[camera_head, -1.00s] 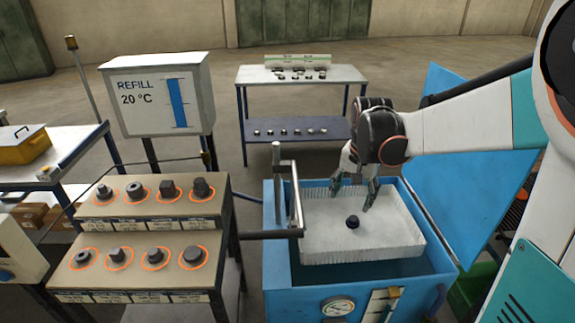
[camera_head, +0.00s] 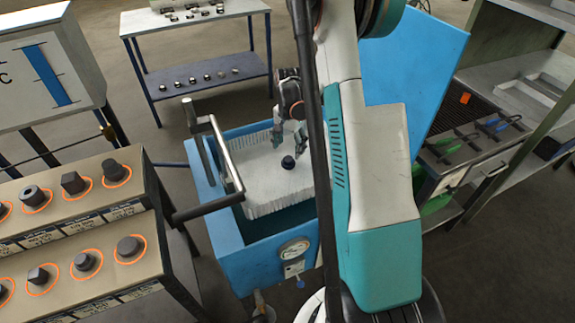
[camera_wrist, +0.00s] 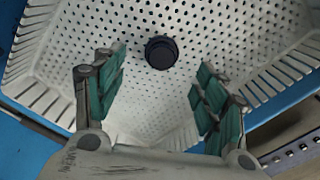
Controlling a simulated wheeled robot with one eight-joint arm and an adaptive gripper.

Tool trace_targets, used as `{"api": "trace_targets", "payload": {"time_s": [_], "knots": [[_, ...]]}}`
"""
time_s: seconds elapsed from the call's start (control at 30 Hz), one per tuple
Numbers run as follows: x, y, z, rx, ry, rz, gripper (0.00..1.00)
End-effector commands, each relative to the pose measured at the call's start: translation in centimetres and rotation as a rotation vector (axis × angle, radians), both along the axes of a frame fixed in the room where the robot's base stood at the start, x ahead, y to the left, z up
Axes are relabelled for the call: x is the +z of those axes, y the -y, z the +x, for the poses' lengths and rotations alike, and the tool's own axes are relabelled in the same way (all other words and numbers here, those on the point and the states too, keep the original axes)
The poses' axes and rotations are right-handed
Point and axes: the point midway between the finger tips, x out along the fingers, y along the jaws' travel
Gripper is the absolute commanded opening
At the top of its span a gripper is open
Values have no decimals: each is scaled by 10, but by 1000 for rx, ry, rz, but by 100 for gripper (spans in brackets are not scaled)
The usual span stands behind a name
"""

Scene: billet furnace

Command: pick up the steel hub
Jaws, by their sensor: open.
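A dark round hub (camera_head: 288,162) sits alone on the floor of a white perforated basket (camera_head: 262,190) in a blue tank (camera_head: 225,225). In the wrist view the hub (camera_wrist: 161,52) lies ahead of the fingertips, near the middle between them but apart from both. My gripper (camera_head: 291,140) hangs over the basket, close to the hub in the head view. In the wrist view its two green-padded fingers (camera_wrist: 158,85) are spread wide with nothing between them. My arm hides the right part of the tank and basket.
A metal handle frame (camera_head: 222,160) stands at the tank's left side. A blue lid (camera_head: 405,75) rises behind right. A stepped rack (camera_head: 85,235) with several dark parts in orange rings is at left. A table (camera_head: 200,50) with small parts stands behind.

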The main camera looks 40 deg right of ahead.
Motion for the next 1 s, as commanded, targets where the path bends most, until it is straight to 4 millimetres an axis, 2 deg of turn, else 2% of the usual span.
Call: {"api": "trace_targets", "payload": {"time_s": [0.1, 0.37, 0.67, 0.93, 1.0], "knots": [[-16, 0, 0, 1, 0, 0, 66], [-29, 0, 1, 1, 0, 0, 66], [-70, 1, 4, 1, 0, 0, 66], [-72, 1, 4, 1, 0, 0, 66], [-72, 1, 4, 1, 0, 0, 50]]}}
